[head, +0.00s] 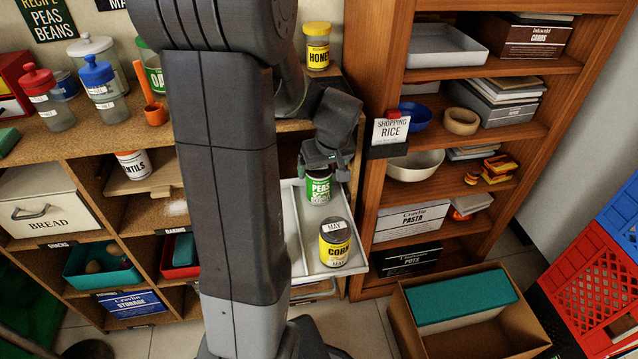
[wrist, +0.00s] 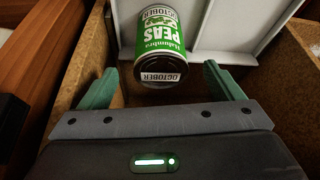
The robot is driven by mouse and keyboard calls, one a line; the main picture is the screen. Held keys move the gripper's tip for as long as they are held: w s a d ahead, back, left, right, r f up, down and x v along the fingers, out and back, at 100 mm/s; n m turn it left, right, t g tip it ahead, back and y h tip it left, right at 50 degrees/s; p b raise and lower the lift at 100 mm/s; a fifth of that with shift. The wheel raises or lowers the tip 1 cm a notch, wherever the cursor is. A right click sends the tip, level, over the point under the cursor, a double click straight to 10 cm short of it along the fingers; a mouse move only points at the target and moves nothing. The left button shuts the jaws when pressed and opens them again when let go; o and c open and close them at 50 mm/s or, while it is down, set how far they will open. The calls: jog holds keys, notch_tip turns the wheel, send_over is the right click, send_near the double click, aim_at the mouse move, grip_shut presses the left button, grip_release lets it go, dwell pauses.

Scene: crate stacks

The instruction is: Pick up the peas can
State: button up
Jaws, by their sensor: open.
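The peas can (head: 318,188) is green with a white label and stands in a white pull-out tray (head: 294,232), toward its back. In the wrist view the peas can (wrist: 157,48) shows its label, with "OCTOBER" on its end, just beyond and between the fingertips. My gripper (head: 325,172) is right above the can in the head view and hides its top. In the wrist view my gripper (wrist: 158,85) is open, with a green finger on each side and nothing held.
A yellow and black corn can (head: 335,243) stands in the same tray, in front of the peas can. A brown bookcase (head: 370,200) rises close on the right. An open cardboard box (head: 405,310) stands on the floor at front right.

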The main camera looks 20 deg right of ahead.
aim_at(320, 170)
jog(key=x, duration=0.2)
jog(key=b+x, duration=0.1)
jog(key=x, duration=0.2)
jog(key=shift+w, duration=0.3)
jog(key=shift+c, duration=0.5)
jog(key=c, duration=1.3)
jog(key=shift+o, duration=0.2)
jog(key=shift+r, duration=0.1)
